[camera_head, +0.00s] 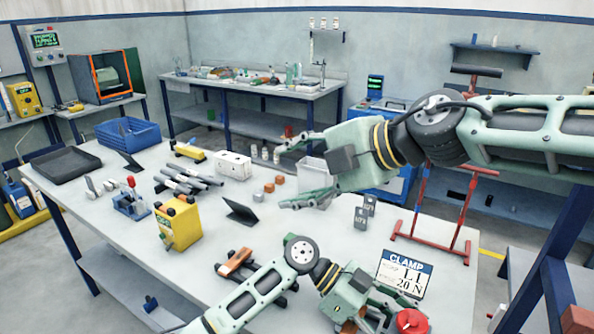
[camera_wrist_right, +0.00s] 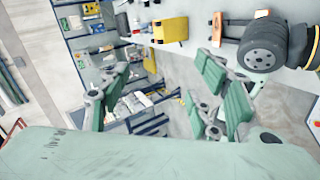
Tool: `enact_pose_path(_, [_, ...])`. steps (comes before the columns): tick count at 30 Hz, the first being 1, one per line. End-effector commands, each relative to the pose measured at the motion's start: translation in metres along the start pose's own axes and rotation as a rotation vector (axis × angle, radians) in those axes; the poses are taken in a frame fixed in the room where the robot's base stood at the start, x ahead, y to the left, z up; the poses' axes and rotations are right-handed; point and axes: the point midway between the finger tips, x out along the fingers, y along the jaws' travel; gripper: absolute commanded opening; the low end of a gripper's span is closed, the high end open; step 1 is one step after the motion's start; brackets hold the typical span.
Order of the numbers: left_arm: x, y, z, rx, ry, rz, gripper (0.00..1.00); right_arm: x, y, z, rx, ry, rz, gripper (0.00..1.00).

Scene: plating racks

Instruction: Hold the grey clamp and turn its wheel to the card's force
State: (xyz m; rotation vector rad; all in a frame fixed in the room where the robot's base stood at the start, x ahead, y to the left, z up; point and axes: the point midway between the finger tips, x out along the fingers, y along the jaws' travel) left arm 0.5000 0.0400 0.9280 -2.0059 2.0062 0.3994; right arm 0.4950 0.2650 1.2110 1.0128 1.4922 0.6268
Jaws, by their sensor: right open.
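The white card (camera_head: 402,274) reads CLAMP, L1, 20 N and stands at the table's right front. A red round part (camera_head: 412,320), perhaps the clamp's wheel, shows at the bottom edge beside my left gripper (camera_head: 372,316). The clamp's body cannot be made out there. The left fingers are partly hidden and cut off by the frame, so their hold is unclear. My right gripper (camera_head: 290,175) is open and empty above the table, its fingers apart and pointing left. In the right wrist view its two green-padded fingers (camera_wrist_right: 165,105) are wide apart with nothing between them.
A yellow box (camera_head: 178,223), a dark tilted panel (camera_head: 241,211) and an orange-brown fixture (camera_head: 236,263) stand on the white table (camera_head: 310,245). A red stand (camera_head: 437,238) rises at the right. Bare tabletop lies around the grey pieces.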

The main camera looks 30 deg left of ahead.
Motion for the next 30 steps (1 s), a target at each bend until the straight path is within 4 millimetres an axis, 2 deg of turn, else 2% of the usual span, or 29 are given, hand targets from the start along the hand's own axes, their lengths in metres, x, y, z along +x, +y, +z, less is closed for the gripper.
enact_pose_path(16, [-0.001, -0.001, 0.0, 0.0, 0.0, -0.002, 0.05, 0.0, 0.002, 0.0, 0.006, -0.001, 0.008, 0.58])
enact_pose_path(20, [-0.001, -0.001, 0.0, 0.0, 0.0, -0.002, 0.05, -0.001, -0.005, -0.004, -0.01, 0.017, -0.02, 0.58])
enact_pose_path(23, [-0.001, -0.001, 0.0, 0.0, 0.0, -0.002, 0.05, -0.004, -0.022, -0.011, -0.049, 0.055, -0.093, 0.58])
enact_pose_path(25, [-0.001, -0.001, 0.0, 0.0, 0.0, -0.002, 0.05, -0.01, -0.042, -0.017, -0.09, 0.089, -0.177, 0.58])
enact_pose_path(30, [-0.001, -0.001, 0.0, 0.0, 0.0, -0.002, 0.05, -0.039, -0.105, -0.013, -0.199, 0.131, -0.455, 0.58])
